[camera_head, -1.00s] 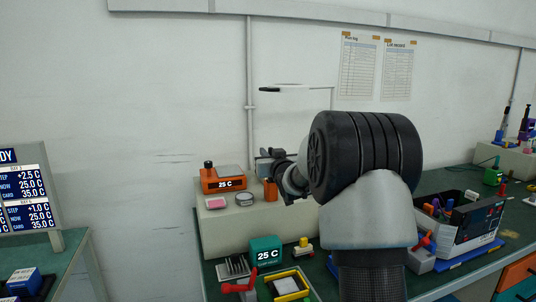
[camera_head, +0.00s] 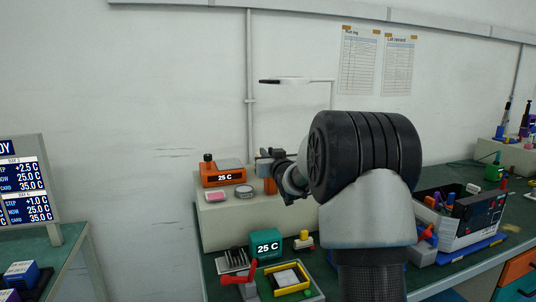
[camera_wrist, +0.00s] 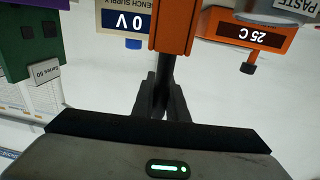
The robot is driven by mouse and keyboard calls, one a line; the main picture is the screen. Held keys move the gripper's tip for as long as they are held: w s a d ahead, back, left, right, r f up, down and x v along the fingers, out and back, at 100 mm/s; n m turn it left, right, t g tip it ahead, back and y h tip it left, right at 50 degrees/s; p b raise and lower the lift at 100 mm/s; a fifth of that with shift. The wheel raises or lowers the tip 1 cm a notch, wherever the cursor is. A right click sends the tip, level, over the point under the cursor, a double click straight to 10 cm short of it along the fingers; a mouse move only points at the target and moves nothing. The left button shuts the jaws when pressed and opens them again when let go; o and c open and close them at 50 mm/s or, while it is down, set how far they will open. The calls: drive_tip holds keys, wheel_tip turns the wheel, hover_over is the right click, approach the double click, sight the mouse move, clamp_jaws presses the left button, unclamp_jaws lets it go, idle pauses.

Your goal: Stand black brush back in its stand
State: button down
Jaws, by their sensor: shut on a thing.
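My gripper (camera_head: 270,155) is over the grey ledge at the back of the bench. In the wrist view, which looks upside down, its fingers (camera_wrist: 161,104) are shut on the dark shaft of the black brush (camera_wrist: 164,70). The shaft runs from the fingers to an orange block (camera_wrist: 174,28), apparently the stand. The block also shows just below my gripper in the head view (camera_head: 270,187). The brush lines up with the block's near edge. I cannot tell whether it is inside the block or in front of it. My arm hides the area to the right.
A teal 25 C box (camera_head: 266,244) and a yellow-framed tray (camera_head: 287,280) are on the bench below. A ring lamp (camera_head: 285,80) hangs above.

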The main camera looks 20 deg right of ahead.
drive_tip(key=c, duration=1.7)
unclamp_jaws()
drive_tip(key=shift+f, duration=0.1)
drive_tip(key=shift+o, duration=0.2)
drive_tip(key=s+a+p, duration=0.1)
drive_tip(key=s, duration=1.6)
drive_tip(key=shift+s+a+p, duration=0.15)
drive_tip(key=shift+s+p, duration=0.05)
drive_tip(key=shift+p, duration=0.2)
